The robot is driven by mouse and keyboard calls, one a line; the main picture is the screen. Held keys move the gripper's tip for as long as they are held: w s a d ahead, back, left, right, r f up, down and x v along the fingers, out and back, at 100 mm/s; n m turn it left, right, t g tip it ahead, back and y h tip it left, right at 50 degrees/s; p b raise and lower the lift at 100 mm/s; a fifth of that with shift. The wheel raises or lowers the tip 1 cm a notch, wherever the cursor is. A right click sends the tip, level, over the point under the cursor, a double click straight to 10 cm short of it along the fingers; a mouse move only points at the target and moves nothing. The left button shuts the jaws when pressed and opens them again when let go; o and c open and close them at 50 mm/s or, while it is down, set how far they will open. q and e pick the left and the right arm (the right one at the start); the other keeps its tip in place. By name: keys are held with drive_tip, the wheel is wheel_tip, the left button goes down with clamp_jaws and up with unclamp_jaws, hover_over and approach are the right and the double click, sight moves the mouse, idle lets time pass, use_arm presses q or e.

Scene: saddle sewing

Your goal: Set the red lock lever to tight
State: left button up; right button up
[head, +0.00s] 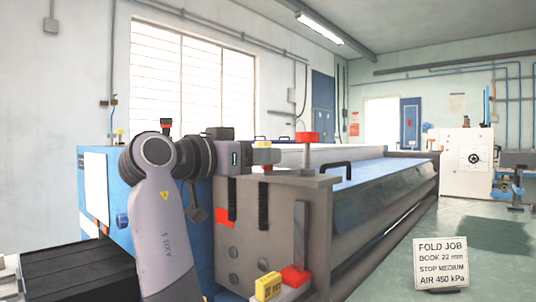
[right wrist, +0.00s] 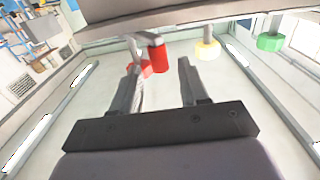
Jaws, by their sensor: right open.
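A red-topped grey post (head: 307,137) stands on top of the near end of the grey machine in the head view. In the right wrist view, a red cylinder (right wrist: 158,56) with a grey rod beside it shows between the fingertips; I take it to be this red lever. My right gripper (head: 268,157) is just left of the red top, and its fingers are hard to make out there. In the right wrist view my right gripper (right wrist: 159,68) is open and empty. I cannot tell if a finger touches the lever. My left gripper is not in view.
Yellow (right wrist: 207,48) and green (right wrist: 270,42) knobs show right of the red cylinder. A grey bar with a red foot (head: 295,276) and a yellow 22 mm block (head: 268,287) sit lower on the machine front. A job sign (head: 441,262) stands right.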

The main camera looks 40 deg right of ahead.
drive_tip(key=shift+w+d, duration=0.1)
drive_tip(key=shift+d, duration=1.35)
clamp_jaws()
